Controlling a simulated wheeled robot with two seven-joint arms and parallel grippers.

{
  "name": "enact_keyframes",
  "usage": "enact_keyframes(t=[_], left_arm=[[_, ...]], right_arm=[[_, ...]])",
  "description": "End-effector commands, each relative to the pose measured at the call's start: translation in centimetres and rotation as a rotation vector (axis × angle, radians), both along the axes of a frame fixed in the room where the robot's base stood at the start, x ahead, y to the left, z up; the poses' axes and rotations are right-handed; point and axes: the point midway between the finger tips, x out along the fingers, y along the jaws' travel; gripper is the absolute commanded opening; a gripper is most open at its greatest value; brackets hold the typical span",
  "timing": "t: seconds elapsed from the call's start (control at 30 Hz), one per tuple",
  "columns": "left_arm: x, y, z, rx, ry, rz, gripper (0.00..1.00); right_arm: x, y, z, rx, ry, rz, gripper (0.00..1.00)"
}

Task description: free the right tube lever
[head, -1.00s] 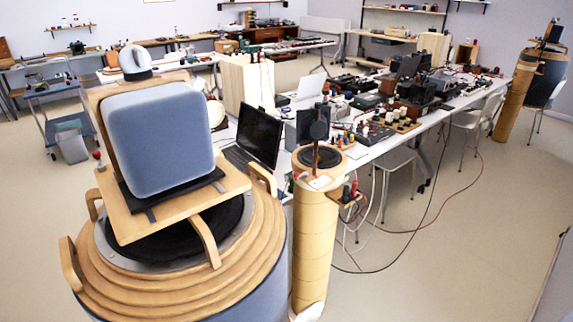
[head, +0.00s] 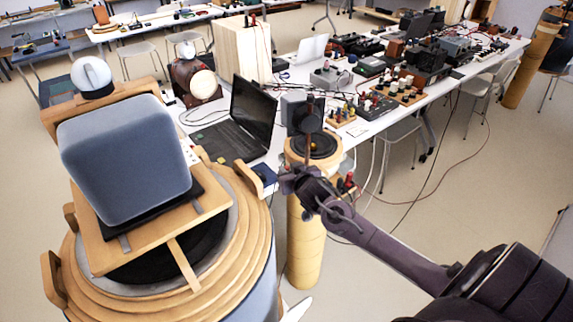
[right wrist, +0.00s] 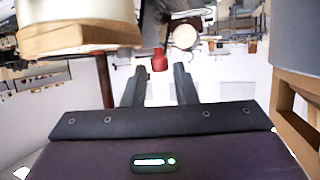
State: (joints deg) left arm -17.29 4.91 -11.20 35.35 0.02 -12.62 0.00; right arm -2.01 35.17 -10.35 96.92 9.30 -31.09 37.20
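The right tube (head: 305,245) is a tan cylinder with a black speaker cone (head: 320,146) on top. No lever can be made out in the head view. My left gripper is out of view.
A large wooden-ringed drum with a blue-grey padded box (head: 125,160) stands at the left. A laptop (head: 250,115) lies on the long white table behind the tube, beside crowded instruments (head: 425,65). Red and black terminals (head: 346,181) sit beside the tube; cables hang to the floor.

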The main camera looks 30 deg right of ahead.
Motion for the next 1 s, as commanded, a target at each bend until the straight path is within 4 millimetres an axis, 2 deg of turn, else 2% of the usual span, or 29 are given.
enact_keyframes(t=[0.2, 0.57, 0.77, 1.0], left_arm=[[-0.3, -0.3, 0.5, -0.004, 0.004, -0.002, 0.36], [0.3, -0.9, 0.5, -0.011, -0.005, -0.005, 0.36], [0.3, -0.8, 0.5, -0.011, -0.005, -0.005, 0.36], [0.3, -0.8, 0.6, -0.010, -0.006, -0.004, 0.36]], right_arm=[[2.0, -0.5, -0.7, 0.000, 0.000, 0.000, 0.26], [2.3, -0.6, -1.0, 0.000, 0.000, 0.001, 0.26], [2.3, -0.6, -1.0, 0.000, 0.000, 0.000, 0.00], [2.2, -0.6, -1.0, -0.001, 0.000, 0.010, 0.00]])
